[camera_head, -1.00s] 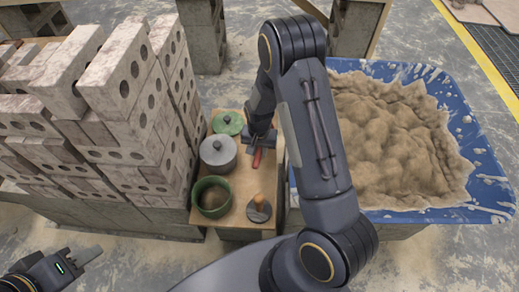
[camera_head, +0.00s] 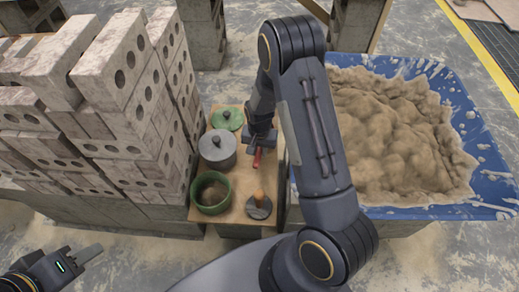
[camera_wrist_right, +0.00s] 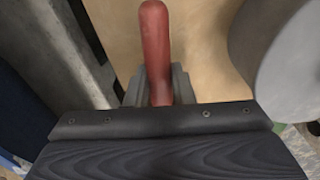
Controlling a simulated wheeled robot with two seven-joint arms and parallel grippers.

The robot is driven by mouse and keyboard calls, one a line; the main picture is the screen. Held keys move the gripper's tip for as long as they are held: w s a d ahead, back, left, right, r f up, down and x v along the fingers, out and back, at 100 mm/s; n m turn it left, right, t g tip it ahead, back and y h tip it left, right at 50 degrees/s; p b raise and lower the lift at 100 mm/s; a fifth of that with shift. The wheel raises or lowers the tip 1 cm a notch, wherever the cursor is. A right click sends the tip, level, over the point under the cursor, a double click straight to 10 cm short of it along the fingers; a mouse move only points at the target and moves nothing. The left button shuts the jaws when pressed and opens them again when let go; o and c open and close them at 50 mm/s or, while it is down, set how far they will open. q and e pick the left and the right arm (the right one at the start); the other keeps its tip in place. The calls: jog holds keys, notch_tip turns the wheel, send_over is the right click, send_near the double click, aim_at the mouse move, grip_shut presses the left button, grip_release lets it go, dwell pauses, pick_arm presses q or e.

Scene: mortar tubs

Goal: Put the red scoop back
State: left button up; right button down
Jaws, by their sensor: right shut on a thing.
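The red scoop (camera_head: 257,158) is at my right gripper (camera_head: 260,143), over the small wooden table (camera_head: 237,212). In the right wrist view its red handle (camera_wrist_right: 156,50) stands out between the fingers of my right gripper (camera_wrist_right: 157,85), which is shut on it. The scoop's head is hidden behind the gripper, and I cannot tell whether it touches the table. My left gripper (camera_head: 88,254) is at the lower left, away from the scoop, with its fingers seen edge-on.
On the table are a green lidded pot (camera_head: 227,119), a grey lidded pot (camera_head: 217,150), an open green pot (camera_head: 211,192) and a wooden-knobbed tool (camera_head: 259,206). Stacked bricks (camera_head: 120,80) stand left. A blue tub (camera_head: 478,125) of mortar (camera_head: 395,130) stands right.

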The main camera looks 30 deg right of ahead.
jog(key=shift+f+b, duration=0.3)
jog(key=shift+f, duration=0.1)
jog(key=c, duration=1.2)
grip_release()
jog(key=shift+o, duration=0.2)
jog(key=shift+r, duration=0.1)
notch_tip(320, 180, up, 7)
jog(key=shift+r+p, duration=0.1)
jog(key=shift+p, duration=1.05)
jog(key=shift+r, duration=0.25)
